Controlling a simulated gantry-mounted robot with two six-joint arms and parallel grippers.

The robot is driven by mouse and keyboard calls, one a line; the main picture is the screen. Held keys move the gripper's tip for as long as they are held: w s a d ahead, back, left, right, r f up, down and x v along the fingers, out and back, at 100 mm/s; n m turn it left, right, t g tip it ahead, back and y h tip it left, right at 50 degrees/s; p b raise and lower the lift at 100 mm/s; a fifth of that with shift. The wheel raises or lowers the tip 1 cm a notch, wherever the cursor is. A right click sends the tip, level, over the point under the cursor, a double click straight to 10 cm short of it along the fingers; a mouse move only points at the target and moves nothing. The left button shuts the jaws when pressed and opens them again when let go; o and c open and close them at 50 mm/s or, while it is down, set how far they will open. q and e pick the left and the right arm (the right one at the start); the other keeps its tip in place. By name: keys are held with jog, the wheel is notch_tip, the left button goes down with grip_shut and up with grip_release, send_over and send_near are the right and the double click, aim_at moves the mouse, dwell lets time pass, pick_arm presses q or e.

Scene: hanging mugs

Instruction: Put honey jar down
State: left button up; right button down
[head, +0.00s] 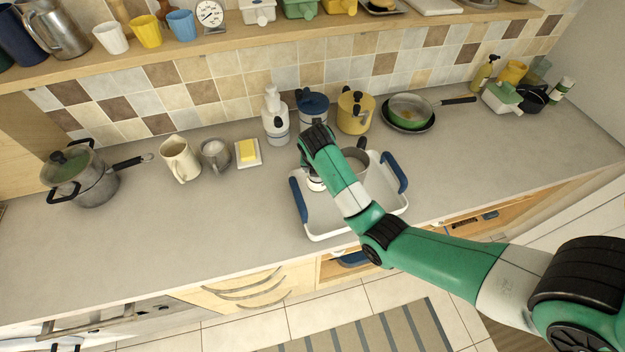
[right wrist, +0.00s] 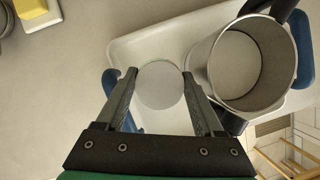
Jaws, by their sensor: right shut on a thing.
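The honey jar (right wrist: 160,88) shows in the right wrist view as a pale round lid between my fingers. In the head view only a small part of the jar (head: 315,184) shows beside my arm, at the left side of the white tray (head: 325,226). My left gripper is in neither view.
A grey metal pot (right wrist: 240,65) stands in the tray, close to my right finger. The tray has blue handles (head: 300,200). A butter dish (head: 248,153), a white grinder (head: 275,118) and a yellow pot (head: 355,112) stand behind.

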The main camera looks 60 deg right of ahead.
jog(key=shift+f, duration=0.5)
notch_tip(320, 180, down, 4)
jog(key=b, duration=0.4)
jog(key=shift+f, duration=0.15)
jog(key=shift+r, duration=0.2)
jog(key=shift+f, duration=0.15)
jog(key=shift+c, duration=1.4)
grip_release()
